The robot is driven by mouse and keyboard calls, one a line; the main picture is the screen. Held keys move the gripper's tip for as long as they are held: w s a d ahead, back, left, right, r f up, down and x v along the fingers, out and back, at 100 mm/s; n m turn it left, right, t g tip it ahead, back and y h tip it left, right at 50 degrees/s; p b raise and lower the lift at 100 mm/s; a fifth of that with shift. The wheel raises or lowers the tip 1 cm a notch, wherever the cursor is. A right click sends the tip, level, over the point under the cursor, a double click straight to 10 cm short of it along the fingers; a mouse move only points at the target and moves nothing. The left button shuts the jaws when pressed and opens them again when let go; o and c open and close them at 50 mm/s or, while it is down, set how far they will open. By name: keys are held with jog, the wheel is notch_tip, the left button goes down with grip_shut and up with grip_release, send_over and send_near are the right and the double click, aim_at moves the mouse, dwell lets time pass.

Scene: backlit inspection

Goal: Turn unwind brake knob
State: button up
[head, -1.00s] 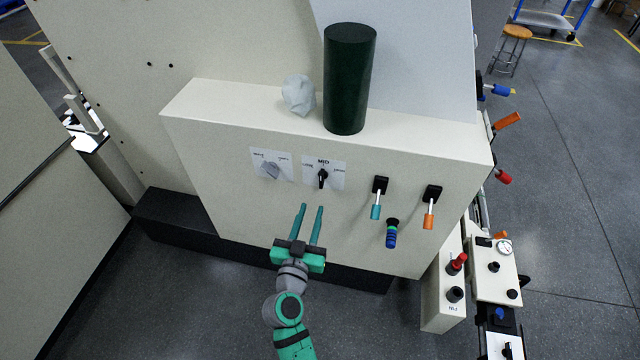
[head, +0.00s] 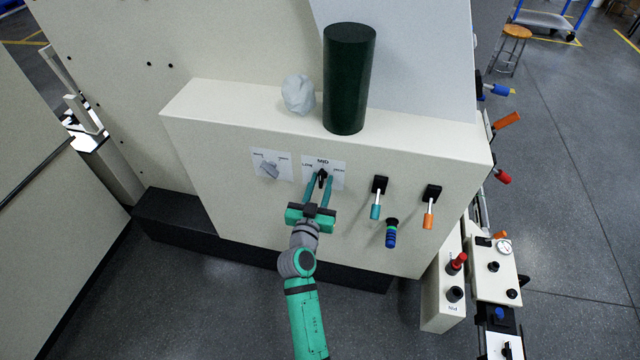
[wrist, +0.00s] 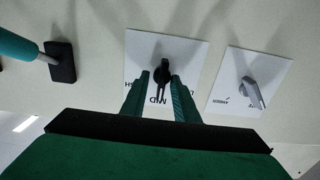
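A black knob (head: 322,173) sits on a white label plate (head: 338,165) with "MID" above it, on the front of the cream housing. My gripper (head: 319,178) is at this knob, its two teal fingers apart. In the wrist view the black knob (wrist: 163,72) lies between the tips of my gripper (wrist: 161,79), with small gaps apparently left on both sides. A grey knob (head: 269,170) on a second plate is to the left; in the wrist view the grey knob (wrist: 252,92) is on the right. No readable text names the unwind brake.
A dark green cylinder (head: 349,80) and a grey lump (head: 298,95) stand on the ledge above.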

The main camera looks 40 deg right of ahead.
jog(key=shift+a, duration=0.1)
grip_shut()
jog(key=shift+w, duration=0.1)
jog(key=shift+w+n, duration=0.1)
jog(key=shift+n, duration=0.2)
jog(key=n, duration=0.6)
jog(key=shift+a+f+n, duration=0.1)
jog(key=shift+n, duration=2.6)
